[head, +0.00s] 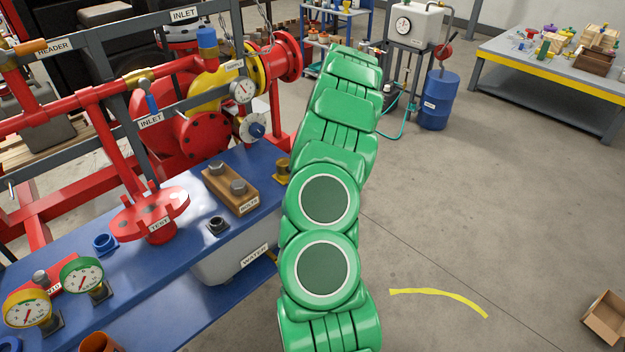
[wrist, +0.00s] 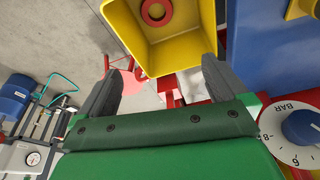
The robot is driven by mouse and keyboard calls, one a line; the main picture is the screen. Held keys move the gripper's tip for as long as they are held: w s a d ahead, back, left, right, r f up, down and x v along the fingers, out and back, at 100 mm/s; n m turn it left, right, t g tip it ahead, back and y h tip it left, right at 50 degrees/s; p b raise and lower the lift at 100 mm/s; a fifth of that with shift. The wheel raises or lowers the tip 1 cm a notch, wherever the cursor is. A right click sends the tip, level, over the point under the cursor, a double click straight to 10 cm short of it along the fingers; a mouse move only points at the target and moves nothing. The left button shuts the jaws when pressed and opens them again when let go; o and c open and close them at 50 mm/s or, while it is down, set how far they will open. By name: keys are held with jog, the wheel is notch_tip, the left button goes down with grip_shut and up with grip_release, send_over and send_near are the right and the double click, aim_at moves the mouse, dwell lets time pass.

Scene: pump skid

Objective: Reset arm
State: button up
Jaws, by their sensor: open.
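My gripper (wrist: 161,68) shows in the wrist view with its two dark fingers spread apart. I see nothing held between them. In the wrist view, a yellow open bin (wrist: 143,38) with a red ring (wrist: 155,12) in it lies beyond the fingertips. In the head view, my green arm (head: 330,190) stretches up the middle, over the right end of the blue bench (head: 185,255). The gripper itself cannot be made out in the head view.
Red pump piping (head: 60,125) and a blue-knobbed gauge (head: 252,128) stand left of my arm. A white dial marked BAR (wrist: 300,130) is close at the wrist view's right. A blue drum (head: 438,100) and grey table (head: 545,80) stand behind. The floor on the right is mostly clear.

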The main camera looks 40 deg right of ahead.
jog(key=shift+r, duration=0.15)
dwell(0.3)
jog(key=w+a+r+n+y, duration=0.1)
jog(key=a+r, duration=0.4)
jog(key=a, duration=0.6)
jog(key=w+a+r+n+y, duration=0.1)
jog(key=w+a+r, duration=0.1)
jog(key=a+r, duration=0.65)
jog(key=s+a+r+g, duration=0.15)
jog(key=s+a, duration=0.25)
jog(key=a, duration=0.4)
jog(key=s+a+r+n, duration=0.15)
jog(key=s+a, duration=0.25)
jog(key=a, duration=0.5)
jog(key=s+a+r+m+g, duration=0.1)
jog(key=s+a+r, duration=0.25)
jog(key=a, duration=0.45)
jog(key=s+a, duration=0.3)
jog(key=s, duration=0.7)
jog(key=s+a+f+g+h, duration=0.1)
jog(key=s+a, duration=0.3)
jog(key=s, duration=0.6)
jog(key=s+a+g, duration=0.1)
jog(key=s+a, duration=0.3)
jog(key=s, duration=0.7)
jog(key=shift+f, duration=0.3)
